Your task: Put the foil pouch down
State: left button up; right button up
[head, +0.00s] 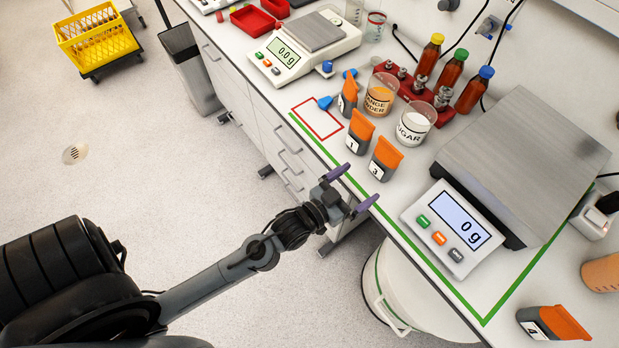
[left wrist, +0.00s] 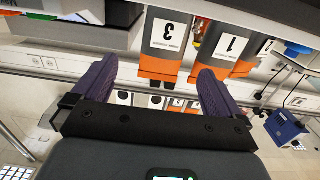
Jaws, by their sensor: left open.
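My left gripper (head: 364,181) is open at the bench's front edge, with nothing between its purple fingers. It points toward the grey-and-orange foil pouches. Pouch 3 (head: 384,158) stands on the bench just beyond the fingertips, with pouch 1 (head: 358,131) beside it to the upper left. Another pouch (head: 348,97) stands behind pouch 1, its number unclear. Pouch 4 (head: 555,323) is at the lower right. In the left wrist view the open gripper (left wrist: 158,72) faces pouch 3 (left wrist: 168,40) and pouch 1 (left wrist: 228,45), whose labels appear inverted. My right gripper is not in view.
A red-outlined rectangle (head: 335,132) on the bench is empty. Orange powder (head: 380,95) and sugar (head: 414,124) beakers stand behind the pouches. A large scale (head: 447,228) reading 0 g is on the right. A smaller balance (head: 291,62) and capped bottles (head: 452,74) are farther back.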

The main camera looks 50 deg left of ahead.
pick_arm(q)
jog(key=s+a+f+g, duration=0.1)
jog(key=s+f+g, duration=0.5)
jog(key=s+g, duration=0.1)
jog(key=shift+s+a+y, duration=0.25)
jog(key=shift+s+y, duration=0.15)
jog(key=shift+s, duration=0.15)
jog(key=s+g, duration=0.2)
jog(key=s, duration=0.1)
jog(key=s+a+f+g, duration=0.1)
jog(key=s+g, duration=0.1)
jog(key=s, duration=0.2)
jog(key=s+a+g+y, duration=0.1)
jog(key=s+g, duration=0.1)
jog(key=s, duration=0.2)
jog(key=shift+s+a+f+m, duration=0.1)
jog(key=shift+f+m, duration=0.15)
jog(key=shift+m, duration=0.05)
jog(key=c, duration=0.3)
jog(key=shift+s+g, duration=0.3)
jog(key=shift+g, duration=0.1)
jog(key=c, duration=0.5)
